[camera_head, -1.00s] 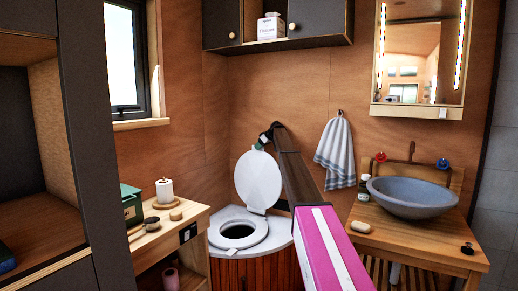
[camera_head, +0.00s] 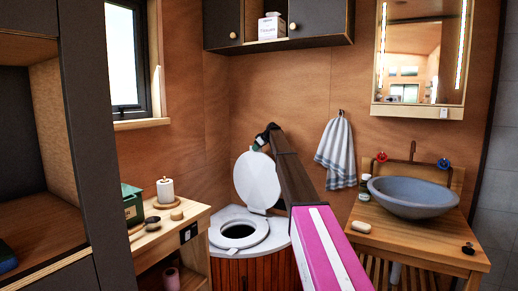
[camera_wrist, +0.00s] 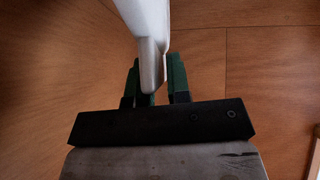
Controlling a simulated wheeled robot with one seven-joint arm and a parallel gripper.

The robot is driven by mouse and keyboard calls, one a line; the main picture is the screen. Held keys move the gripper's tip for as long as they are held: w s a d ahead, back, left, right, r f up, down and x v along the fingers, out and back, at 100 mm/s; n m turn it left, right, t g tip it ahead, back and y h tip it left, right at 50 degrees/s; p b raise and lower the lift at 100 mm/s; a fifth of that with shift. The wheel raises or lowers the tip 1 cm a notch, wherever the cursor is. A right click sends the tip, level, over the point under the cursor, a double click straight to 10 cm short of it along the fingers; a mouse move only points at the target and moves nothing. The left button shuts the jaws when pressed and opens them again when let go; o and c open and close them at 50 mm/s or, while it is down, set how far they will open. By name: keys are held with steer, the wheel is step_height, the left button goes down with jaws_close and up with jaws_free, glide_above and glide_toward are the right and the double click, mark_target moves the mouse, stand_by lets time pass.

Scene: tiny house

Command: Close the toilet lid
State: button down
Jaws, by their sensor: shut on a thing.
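The white toilet lid (camera_head: 257,181) stands upright behind the open toilet seat (camera_head: 239,234) in the head view. The bowl opening shows through the seat ring. My gripper (camera_head: 262,143) is at the top edge of the lid, at the end of my arm reaching from the lower right. In the wrist view, the green fingers of my gripper (camera_wrist: 160,78) are on either side of the lid's white edge (camera_wrist: 148,40), and they are shut on it. The far side of the lid is hidden.
A wooden counter (camera_head: 196,222) with a paper roll stands to the left of the toilet. A sink (camera_head: 412,197) on a wooden stand is to the right. A towel (camera_head: 335,150) hangs on the wall, and cabinets (camera_head: 322,20) are above.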

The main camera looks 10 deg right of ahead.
steer(key=s+a+f+n+t+h, duration=0.15)
steer(key=s+a+f, duration=0.25)
steer(key=s+a, duration=0.5)
steer(key=s+a+f+n+t+h, duration=0.1)
steer(key=s+a+f+n+t, duration=0.15)
steer(key=s+a+f, duration=0.65)
steer(key=s+a+f+t+h, duration=0.1)
steer(key=s+a+f, duration=0.4)
steer(key=s+f, duration=0.9)
steer(key=shift+s+a+f+t, duration=0.15)
steer(key=shift+a+f+t, duration=0.15)
steer(key=shift+t, duration=0.6)
steer(key=shift+d, duration=0.1)
steer(key=c, duration=1.1)
jaws_free()
steer(key=shift+c, duration=0.2)
